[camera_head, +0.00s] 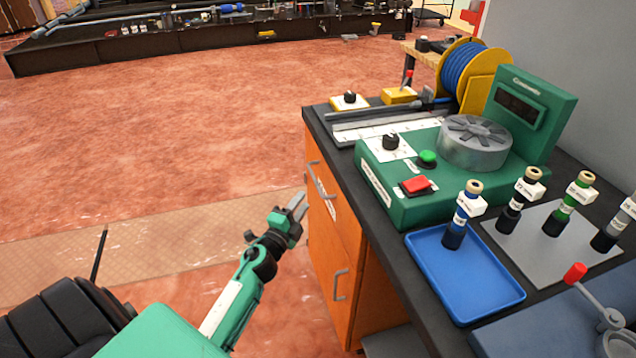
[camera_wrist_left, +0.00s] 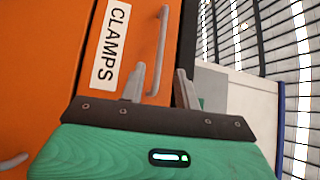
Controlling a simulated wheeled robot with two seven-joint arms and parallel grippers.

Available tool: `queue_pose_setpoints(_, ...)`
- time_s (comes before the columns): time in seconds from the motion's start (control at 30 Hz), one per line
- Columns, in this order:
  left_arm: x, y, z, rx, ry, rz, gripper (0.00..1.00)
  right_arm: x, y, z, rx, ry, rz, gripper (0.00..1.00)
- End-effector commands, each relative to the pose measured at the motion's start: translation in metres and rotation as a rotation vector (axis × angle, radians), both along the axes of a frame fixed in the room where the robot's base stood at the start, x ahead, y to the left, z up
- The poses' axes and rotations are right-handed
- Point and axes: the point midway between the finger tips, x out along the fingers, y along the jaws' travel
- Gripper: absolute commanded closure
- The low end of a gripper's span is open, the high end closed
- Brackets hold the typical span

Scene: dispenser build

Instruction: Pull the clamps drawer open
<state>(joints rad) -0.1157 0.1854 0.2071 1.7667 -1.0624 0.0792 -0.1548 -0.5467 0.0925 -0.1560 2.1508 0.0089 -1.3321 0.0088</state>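The clamps drawer (camera_head: 345,225) is the upper orange front of the cabinet and looks shut. Its white CLAMPS label (camera_wrist_left: 109,45) reads clearly in the left wrist view. The grey bar handle (camera_head: 320,181) is beside the label; in the left wrist view the handle (camera_wrist_left: 161,45) runs down toward the space between my fingertips. My left gripper (camera_head: 298,206) is open, with its two grey fingers (camera_wrist_left: 160,80) apart and nothing held. It is in front of the drawer, close to the handle; I see no clear contact. My right gripper is not in view.
A second handle (camera_head: 341,284) is on the lower orange front. The dark worktop (camera_head: 391,240) above carries a green dispenser (camera_head: 400,200), a blue tray (camera_head: 490,292) and several labelled bottles.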

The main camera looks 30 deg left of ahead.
Motion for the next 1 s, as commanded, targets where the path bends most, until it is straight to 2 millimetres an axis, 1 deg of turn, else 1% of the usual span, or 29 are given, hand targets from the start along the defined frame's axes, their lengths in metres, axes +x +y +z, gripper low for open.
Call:
queue_pose_setpoints(0.03, 0.010, 0.001, 0.003, 0.001, -0.002, -0.001, 0.68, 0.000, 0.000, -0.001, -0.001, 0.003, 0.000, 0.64)
queue_pose_setpoints(0.3, 0.056, 0.005, 0.008, -0.002, 0.000, 0.001, 0.68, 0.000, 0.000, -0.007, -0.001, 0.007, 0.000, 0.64)
queue_pose_setpoints(0.5, 0.080, 0.008, 0.011, -0.001, 0.001, 0.001, 0.68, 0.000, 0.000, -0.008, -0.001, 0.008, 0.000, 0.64)
queue_pose_setpoints(0.7, 0.091, 0.008, 0.012, -0.002, 0.001, 0.001, 0.68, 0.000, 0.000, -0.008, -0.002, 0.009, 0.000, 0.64)
queue_pose_setpoints(0.97, 0.092, 0.008, 0.012, -0.002, 0.001, 0.001, 0.68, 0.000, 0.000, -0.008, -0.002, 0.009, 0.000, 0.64)
queue_pose_setpoints(1.0, 0.092, 0.008, 0.012, -0.002, 0.001, 0.001, 0.70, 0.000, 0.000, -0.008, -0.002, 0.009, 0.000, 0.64)
